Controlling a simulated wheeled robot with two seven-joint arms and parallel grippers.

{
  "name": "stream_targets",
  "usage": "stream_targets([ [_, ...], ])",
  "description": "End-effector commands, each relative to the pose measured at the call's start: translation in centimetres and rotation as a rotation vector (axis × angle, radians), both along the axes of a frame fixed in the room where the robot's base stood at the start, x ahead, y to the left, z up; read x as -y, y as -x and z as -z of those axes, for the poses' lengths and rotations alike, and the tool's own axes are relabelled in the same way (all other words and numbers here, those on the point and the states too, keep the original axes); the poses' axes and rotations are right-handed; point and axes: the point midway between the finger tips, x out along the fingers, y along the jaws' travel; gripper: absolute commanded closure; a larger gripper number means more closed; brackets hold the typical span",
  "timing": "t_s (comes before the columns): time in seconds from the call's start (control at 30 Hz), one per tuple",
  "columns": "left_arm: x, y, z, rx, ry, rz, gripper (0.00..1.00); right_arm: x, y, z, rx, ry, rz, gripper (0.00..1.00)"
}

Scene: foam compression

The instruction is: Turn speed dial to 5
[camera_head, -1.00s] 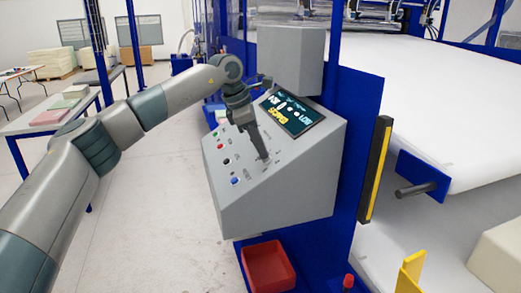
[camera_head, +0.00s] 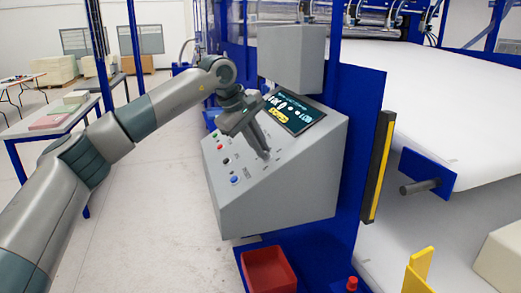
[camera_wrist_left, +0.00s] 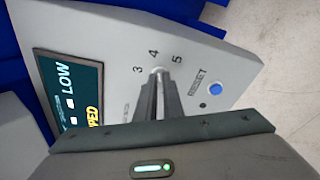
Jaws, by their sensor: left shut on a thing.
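The speed dial (camera_wrist_left: 157,71) is a small light-grey knob on the sloped face of the grey control console (camera_head: 285,200). The printed numbers 3, 4 and 5 show around it in the left wrist view, with the 4 nearest the visible end of the knob. My left gripper (camera_head: 264,154) is shut on the dial, its fingers pointing down onto the panel. In the left wrist view the fingers (camera_wrist_left: 160,98) hide most of the dial, so its exact pointer mark cannot be read. My right gripper is not in view.
A blue button (camera_head: 234,180) and other small buttons line the panel's left side. A red bin (camera_head: 268,270) stands below the console.

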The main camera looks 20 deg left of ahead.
Motion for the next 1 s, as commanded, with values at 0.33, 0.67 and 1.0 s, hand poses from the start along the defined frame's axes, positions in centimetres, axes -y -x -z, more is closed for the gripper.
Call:
stream_targets([
  [0.33,-0.1,0.3,0.8,0.131,-0.098,0.281,1.0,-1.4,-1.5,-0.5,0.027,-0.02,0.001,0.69],
  [0.67,-0.3,0.4,1.0,0.263,-0.188,0.547,1.0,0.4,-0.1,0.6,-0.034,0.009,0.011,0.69],
  [1.0,-0.4,0.4,1.0,0.366,-0.255,0.748,1.0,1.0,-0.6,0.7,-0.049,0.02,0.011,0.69],
])
